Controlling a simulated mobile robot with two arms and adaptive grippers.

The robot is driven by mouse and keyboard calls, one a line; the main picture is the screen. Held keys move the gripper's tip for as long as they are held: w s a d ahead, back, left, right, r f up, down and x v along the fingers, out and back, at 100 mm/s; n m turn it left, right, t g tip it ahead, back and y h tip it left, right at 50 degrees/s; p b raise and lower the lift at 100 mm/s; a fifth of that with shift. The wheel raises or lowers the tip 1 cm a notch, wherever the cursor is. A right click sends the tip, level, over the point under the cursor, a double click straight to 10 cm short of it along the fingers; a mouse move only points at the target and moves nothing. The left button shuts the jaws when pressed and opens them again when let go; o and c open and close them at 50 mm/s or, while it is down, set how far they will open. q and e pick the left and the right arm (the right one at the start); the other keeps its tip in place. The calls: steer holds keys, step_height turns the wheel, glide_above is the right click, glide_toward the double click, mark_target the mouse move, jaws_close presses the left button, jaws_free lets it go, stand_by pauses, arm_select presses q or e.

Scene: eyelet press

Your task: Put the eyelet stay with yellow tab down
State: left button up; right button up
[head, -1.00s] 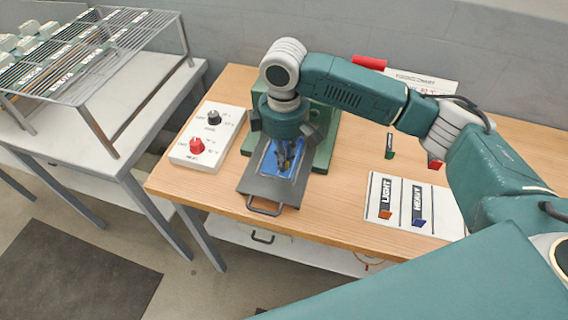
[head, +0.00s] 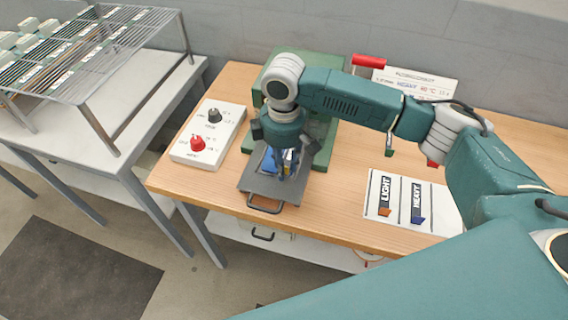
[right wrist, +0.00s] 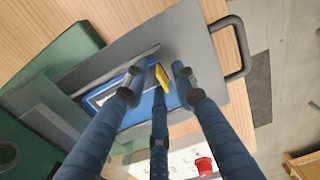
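The eyelet stay's yellow tab (right wrist: 162,77) shows in the right wrist view between the fingertips of my right gripper (right wrist: 157,88). The tab is at the tip of the middle finger, with the other two fingers on either side. Whether the fingers grip it is unclear. A blue framed piece (right wrist: 108,92) with a pale middle lies behind the fingers on the grey plate (right wrist: 200,55). In the head view my right gripper (head: 283,165) points down over the plate (head: 258,184) and hides much of the blue piece. My left gripper is not in view.
The green press (head: 325,125) stands behind the gripper. A white control box (head: 222,128) with a red and a dark knob is to the left. A LIGHT/HEAVY card (head: 400,210) lies to the right. Bare wood (head: 345,190) separates card and plate. A wire rack (head: 90,70) stands far left.

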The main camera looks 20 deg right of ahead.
step_height(320, 180, up, 12)
steer(key=b, duration=0.3)
stand_by(0.6)
